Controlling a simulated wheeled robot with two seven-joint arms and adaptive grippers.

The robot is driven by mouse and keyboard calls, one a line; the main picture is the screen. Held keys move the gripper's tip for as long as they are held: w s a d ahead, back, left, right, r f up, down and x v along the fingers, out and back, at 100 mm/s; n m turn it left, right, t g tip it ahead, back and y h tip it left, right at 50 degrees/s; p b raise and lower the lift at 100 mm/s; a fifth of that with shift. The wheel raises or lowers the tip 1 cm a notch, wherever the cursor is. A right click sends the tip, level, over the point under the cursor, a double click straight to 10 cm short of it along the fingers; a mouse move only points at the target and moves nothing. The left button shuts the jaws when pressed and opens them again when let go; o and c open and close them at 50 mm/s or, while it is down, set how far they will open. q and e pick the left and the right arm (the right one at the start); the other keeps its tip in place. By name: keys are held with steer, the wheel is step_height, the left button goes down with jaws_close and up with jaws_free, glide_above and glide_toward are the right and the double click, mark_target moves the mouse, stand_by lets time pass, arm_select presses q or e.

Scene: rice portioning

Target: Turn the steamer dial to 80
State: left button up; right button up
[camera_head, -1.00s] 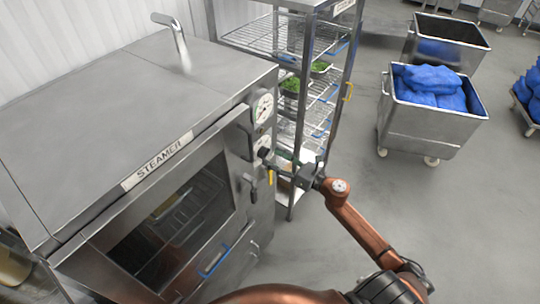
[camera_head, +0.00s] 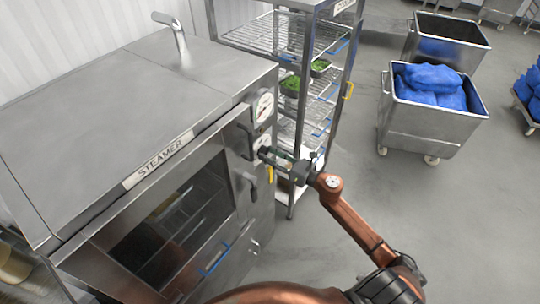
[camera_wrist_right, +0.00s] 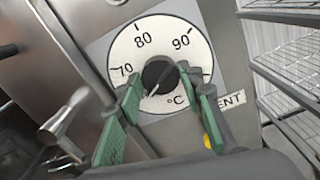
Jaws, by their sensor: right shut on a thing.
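The grey steamer (camera_head: 120,85) stands at the left in the head view, with its windowed door facing the front right. Its temperature dial shows in the right wrist view as a white face (camera_wrist_right: 120,55) marked 70, 80 and 90, with a black knob (camera_wrist_right: 158,72) at the middle. A pale line on the knob slants to the lower left; its exact reading is unclear. My right gripper (camera_head: 268,155) is at the knob, its green-padded fingers (camera_wrist_right: 168,92) shut on it and covering its sides. My left gripper is not in view.
A round gauge (camera_head: 264,107) sits above the dial. A door handle (camera_wrist_right: 62,118) is left of the fingers in the wrist view. A wire rack (camera_head: 330,50) with green food stands close behind. A metal bin (camera_head: 430,125) with blue bags stands right, with open floor in front.

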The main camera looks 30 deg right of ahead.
steer(key=shift+c, duration=1.1)
steer(key=m+p, duration=1.2)
steer(key=m, duration=1.1)
steer(key=shift+f+m, duration=0.1)
steer(key=shift+m, duration=0.2)
